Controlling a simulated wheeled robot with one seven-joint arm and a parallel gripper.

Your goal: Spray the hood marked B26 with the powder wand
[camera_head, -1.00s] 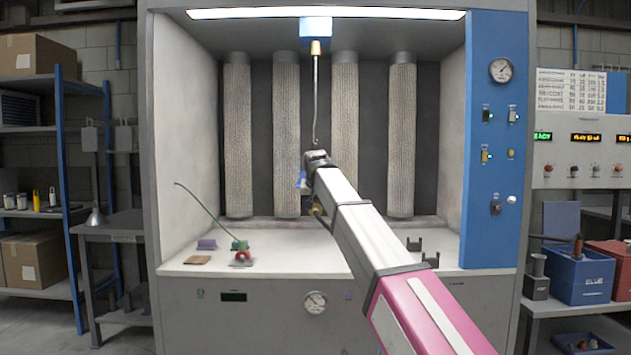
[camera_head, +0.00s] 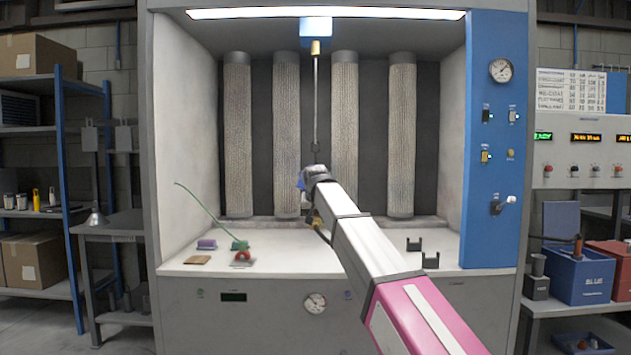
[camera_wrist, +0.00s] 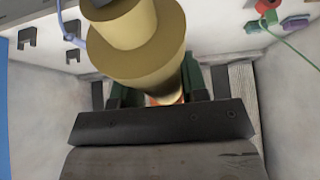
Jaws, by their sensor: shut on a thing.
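My gripper (camera_head: 316,178) is inside the booth, in front of the back wall. In the wrist view its dark green fingers (camera_wrist: 158,92) are closed around a stepped brass-coloured round part (camera_wrist: 136,45), which fills the upper middle. I cannot tell whether this part belongs to the powder wand. A thin metal rod (camera_head: 316,105) hangs from a blue block (camera_head: 316,27) in the booth roof, and its lower end meets my gripper's outline. Whether they touch is unclear. A small blue piece (camera_head: 300,184) shows beside the gripper. No B26 mark is readable, and no hood is clearly visible.
Two black cradles (camera_head: 430,260) stand empty on the right of the booth floor (camera_head: 300,262). Purple (camera_head: 206,245), green (camera_head: 239,244) and red (camera_head: 242,256) pieces sit at left, a thin green line rising from them. Pleated filters (camera_head: 401,140) line the back.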

